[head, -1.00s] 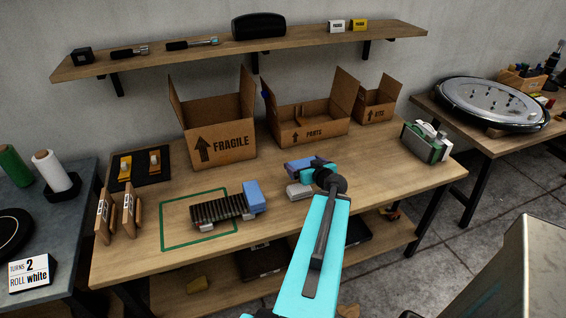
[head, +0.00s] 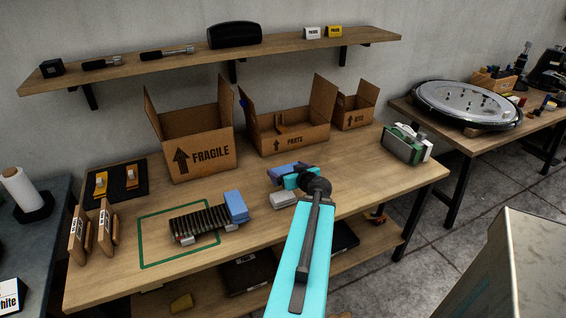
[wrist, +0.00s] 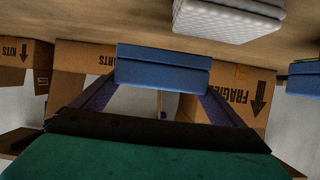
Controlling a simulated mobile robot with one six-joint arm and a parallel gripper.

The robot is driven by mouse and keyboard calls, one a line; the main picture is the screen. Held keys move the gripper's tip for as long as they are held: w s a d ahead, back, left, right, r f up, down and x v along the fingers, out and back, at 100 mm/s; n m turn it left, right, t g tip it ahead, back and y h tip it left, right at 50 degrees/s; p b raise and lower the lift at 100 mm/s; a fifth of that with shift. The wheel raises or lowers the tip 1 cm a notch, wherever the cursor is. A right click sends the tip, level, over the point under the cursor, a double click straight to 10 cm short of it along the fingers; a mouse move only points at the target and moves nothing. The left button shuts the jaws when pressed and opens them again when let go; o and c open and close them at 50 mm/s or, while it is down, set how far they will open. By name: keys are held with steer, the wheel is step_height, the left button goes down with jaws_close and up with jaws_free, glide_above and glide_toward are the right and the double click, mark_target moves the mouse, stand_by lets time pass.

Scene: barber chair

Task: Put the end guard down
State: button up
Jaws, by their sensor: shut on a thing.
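A blue end guard (head: 283,173) is at the tip of my arm in the head view, behind the white block. In the wrist view, which is upside down, the blue end guard (wrist: 163,68) sits between the fingertips of my gripper (wrist: 160,85). My gripper is shut on it. It is close to the tabletop (head: 340,170); I cannot tell whether it touches. A second blue end guard (head: 236,206) is on the right end of a dark ribbed part (head: 198,221). My gripper's fingers are partly hidden by my arm in the head view.
A white block (head: 282,199) lies just in front of the held guard. A green outline (head: 150,262) surrounds part of the ribbed part. Open cartons marked FRAGILE (head: 205,155), PARTS (head: 290,140) and KITS (head: 354,112) stand behind. Bare tabletop lies to the right.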

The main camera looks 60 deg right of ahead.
steer(key=shift+w+d+f+b, duration=0.2)
steer(key=shift+d+b, duration=0.2)
steer(key=shift+b, duration=1.6)
steer(key=shift+w+d+f+b, duration=0.1)
steer(key=shift+w+d+b, duration=0.2)
steer(key=shift+b, duration=1.65)
steer(key=shift+w+d+f+p, duration=0.15)
steer(key=shift+w+d+p, duration=0.35)
steer(key=shift+w+d, duration=1.05)
steer(key=shift+w+d+f+p, duration=0.1)
steer(key=shift+w+d+p, duration=0.6)
steer(key=shift+d, duration=1.45)
steer(key=shift+w+d+f+p, duration=0.15)
steer(key=shift+w+d+p, duration=0.1)
steer(key=shift+w+d, duration=1.4)
steer(key=shift+s+d, duration=0.2)
steer(key=shift+s, duration=0.05)
steer(key=shift+f, duration=1.75)
steer(key=shift+f, duration=0.15)
steer(key=o, duration=0.7)
steer(key=shift+s+r+p, duration=0.1)
steer(key=shift+r+p, duration=0.15)
steer(key=shift+p, duration=0.05)
